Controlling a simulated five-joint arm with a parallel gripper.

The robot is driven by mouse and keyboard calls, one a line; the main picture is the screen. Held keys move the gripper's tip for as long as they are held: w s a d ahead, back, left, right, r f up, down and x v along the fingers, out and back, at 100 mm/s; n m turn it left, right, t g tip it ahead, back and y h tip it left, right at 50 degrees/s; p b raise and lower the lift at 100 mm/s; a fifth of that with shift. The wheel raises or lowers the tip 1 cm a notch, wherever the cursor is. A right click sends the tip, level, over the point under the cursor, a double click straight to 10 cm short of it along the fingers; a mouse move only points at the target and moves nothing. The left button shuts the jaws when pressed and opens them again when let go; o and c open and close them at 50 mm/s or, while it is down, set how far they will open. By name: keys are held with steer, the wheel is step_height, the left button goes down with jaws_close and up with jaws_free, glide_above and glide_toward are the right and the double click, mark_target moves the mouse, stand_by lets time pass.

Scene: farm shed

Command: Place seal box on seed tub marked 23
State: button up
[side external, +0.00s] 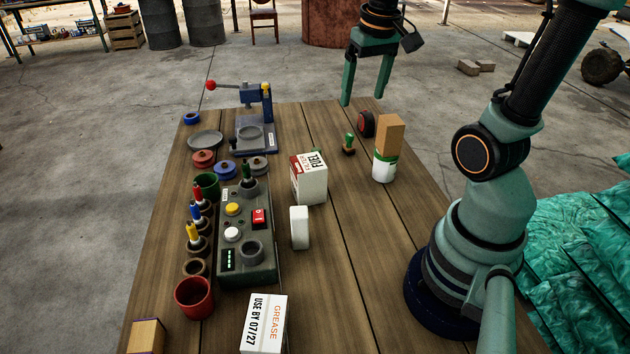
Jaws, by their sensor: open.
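A plain tan box (390,133) stands upright on top of a white tub with a green band (384,168), at the right side of the table. No marking 23 is readable on the tub from here, and no word shows on the box. My gripper (366,100) is open and empty, with its fingers pointing down. In the picture it is above and a little left of the tan box, apart from it. A second tan box (146,337) lies at the near left corner, partly cut off by the picture's edge.
A fuel filter box (310,182), a small white box (299,228) and a grease box (264,324) stand mid-table. A grey control panel (246,240), cups and a blue press (254,120) fill the left. A stamp (348,144) and red-black round item (366,124) are near the tub.

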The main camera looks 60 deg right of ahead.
steer(key=a+r+n+t+y, duration=0.1)
steer(key=a+n+t, duration=0.2)
steer(key=a, duration=1.1)
steer(key=n, duration=0.2)
steer(key=shift+a+r+n+t, duration=0.3)
steer(key=shift+a+r, duration=0.05)
